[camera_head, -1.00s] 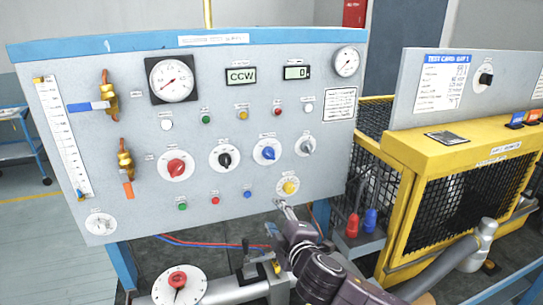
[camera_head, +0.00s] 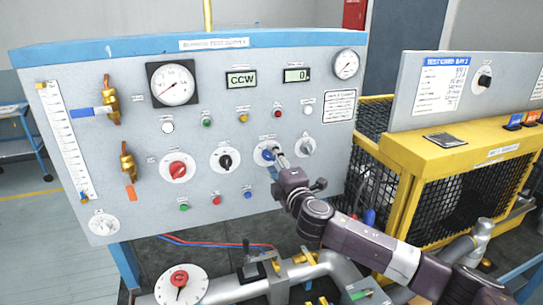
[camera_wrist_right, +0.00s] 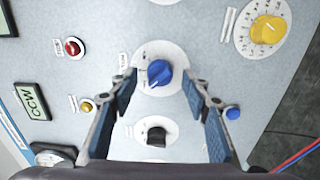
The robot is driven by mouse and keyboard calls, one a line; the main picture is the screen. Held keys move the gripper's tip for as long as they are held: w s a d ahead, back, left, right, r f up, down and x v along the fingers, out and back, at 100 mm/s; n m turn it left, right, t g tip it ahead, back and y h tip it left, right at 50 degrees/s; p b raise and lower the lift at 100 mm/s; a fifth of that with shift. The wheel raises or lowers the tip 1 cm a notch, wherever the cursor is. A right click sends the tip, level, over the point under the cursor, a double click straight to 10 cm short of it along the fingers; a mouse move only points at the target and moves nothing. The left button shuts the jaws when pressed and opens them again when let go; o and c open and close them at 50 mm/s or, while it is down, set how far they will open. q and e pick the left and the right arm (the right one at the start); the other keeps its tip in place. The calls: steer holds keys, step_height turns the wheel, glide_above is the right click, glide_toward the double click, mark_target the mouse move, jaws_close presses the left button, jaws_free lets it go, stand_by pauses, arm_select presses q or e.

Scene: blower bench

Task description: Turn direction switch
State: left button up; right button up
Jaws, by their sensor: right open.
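The grey panel (camera_head: 230,125) carries a row of rotary knobs on round white plates. The blue knob (camera_wrist_right: 159,73) shows in the wrist view; in the head view (camera_head: 267,154) my gripper partly covers it. Labels are too small to read, so I cannot confirm which is the direction switch. The display (camera_head: 241,79) reads CCW. My right gripper (camera_head: 277,154) is open at the blue knob. In the wrist view its fingertips (camera_wrist_right: 160,78) lie on either side of the knob; contact cannot be told. My left gripper is out of view.
Nearby are a black knob (camera_head: 225,160), a red knob (camera_head: 177,169), a grey knob (camera_head: 306,147) and a yellow knob (camera_wrist_right: 268,30). A blue push button (camera_wrist_right: 232,113) is near one finger. A yellow mesh cage (camera_head: 455,185) stands at the right.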

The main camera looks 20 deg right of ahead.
steer(key=shift+w, duration=0.85)
steer(key=shift+c, duration=0.2)
steer(key=c, duration=1.1)
